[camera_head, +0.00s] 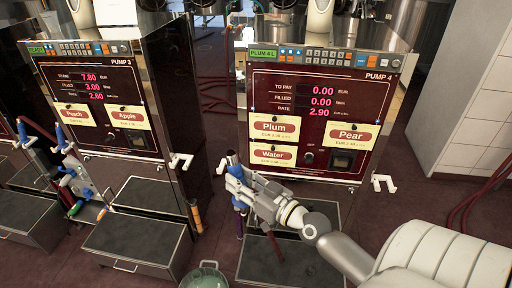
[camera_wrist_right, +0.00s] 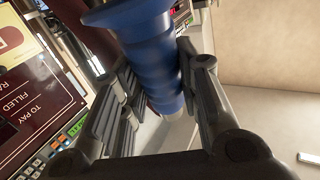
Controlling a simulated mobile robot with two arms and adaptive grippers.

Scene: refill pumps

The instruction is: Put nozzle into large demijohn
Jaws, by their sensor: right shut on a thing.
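My right gripper (camera_head: 234,178) is in front of the lower left corner of Pump 4 (camera_head: 315,120), its arm coming in from the right. It is shut on a blue nozzle (camera_wrist_right: 156,62). In the right wrist view the blue ribbed body passes between the two dark fingers, with a wide flange at the top and a pale tip below. In the head view the gripper partly hides the nozzle. I cannot identify a large demijohn for certain. A round greenish vessel (camera_head: 205,275) is cut off by the bottom edge. My left gripper is not in view.
Pump 3 (camera_head: 105,95) stands at the left, with blue-handled nozzles (camera_head: 60,136) at its side. A dark tray (camera_head: 138,245) sits before it, and another tray (camera_head: 285,258) lies below Pump 4. White hooks (camera_head: 384,182) project from the pumps. Red hoses (camera_head: 480,195) lie at the right.

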